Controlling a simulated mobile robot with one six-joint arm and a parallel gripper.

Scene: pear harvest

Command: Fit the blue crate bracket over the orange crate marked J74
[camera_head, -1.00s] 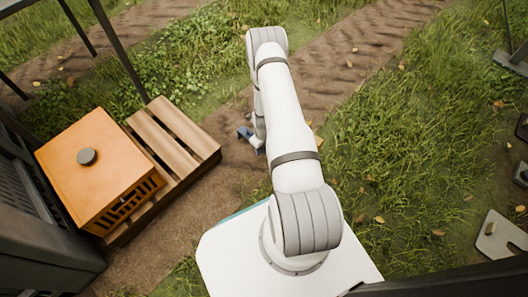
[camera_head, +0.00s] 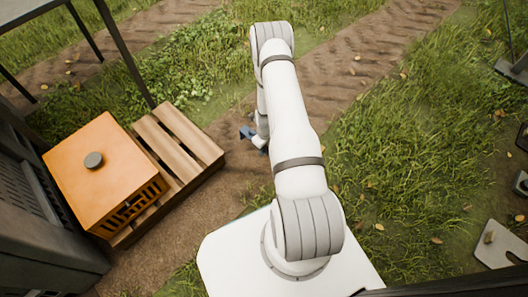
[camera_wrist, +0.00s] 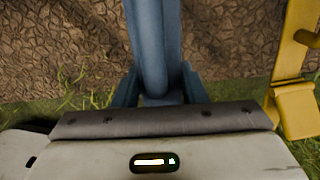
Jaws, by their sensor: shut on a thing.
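An orange crate (camera_head: 88,190) with a flat closed top, a dark round knob and slotted sides stands on a wooden pallet at the left in the head view. No J74 marking is readable on it. My gripper (camera_wrist: 157,98) is shut on a blue bar, which I take to be the blue crate bracket (camera_wrist: 153,40); it runs up out of the wrist view. In the head view a small blue part (camera_head: 246,132) shows left of my arm, over the dirt, to the right of the pallet and apart from the crate. My arm hides the rest.
The pallet (camera_head: 176,140) has bare slats to the right of the crate. A dark grey structure (camera_head: 35,235) stands close at the crate's left, with dark posts behind. A yellow part (camera_wrist: 292,105) is at the right in the wrist view. Dirt and grass lie open around my arm.

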